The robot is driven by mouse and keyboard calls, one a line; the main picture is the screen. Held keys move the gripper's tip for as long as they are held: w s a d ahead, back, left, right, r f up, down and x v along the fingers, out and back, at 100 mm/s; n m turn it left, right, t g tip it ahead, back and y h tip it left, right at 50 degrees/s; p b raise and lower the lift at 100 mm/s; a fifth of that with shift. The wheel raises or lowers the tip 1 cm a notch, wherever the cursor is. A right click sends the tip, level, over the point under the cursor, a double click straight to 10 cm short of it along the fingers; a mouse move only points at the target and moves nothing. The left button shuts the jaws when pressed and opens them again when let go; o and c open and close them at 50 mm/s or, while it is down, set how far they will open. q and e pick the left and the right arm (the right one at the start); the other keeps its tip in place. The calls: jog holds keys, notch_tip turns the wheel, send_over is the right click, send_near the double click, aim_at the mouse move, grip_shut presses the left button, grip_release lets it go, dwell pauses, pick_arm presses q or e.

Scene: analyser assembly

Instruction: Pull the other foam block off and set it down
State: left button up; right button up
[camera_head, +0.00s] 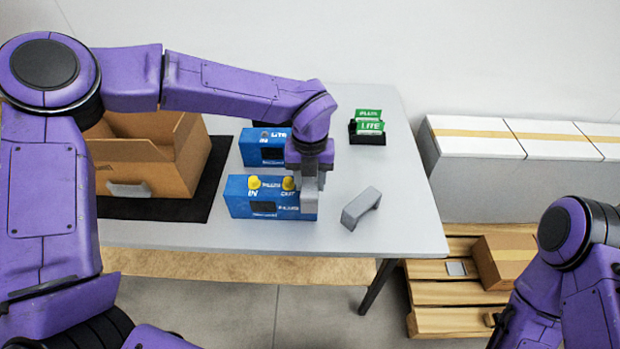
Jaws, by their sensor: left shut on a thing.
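A grey foam block (361,207) lies on the table, to the right of the front blue analyser (262,208). The other grey foam block (308,200) is at the right end of that analyser, partly hidden by my gripper. My left gripper (309,185) points down there and is shut on this block. Whether the block has come clear of the analyser is hard to tell. The analyser stands upright with two yellow caps (254,182) on top.
A second blue analyser (262,148) stands behind the front one. An open cardboard box (145,165) sits on a black mat (213,178) at the left. Green packs stand in a black holder (367,137) at the back. The table (405,215) is clear at the right.

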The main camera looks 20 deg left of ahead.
aim_at(310, 182)
pick_arm(q)
jog(key=shift+r, duration=0.1)
jog(key=shift+r+p, duration=2.95)
jog(key=shift+r, duration=0.5)
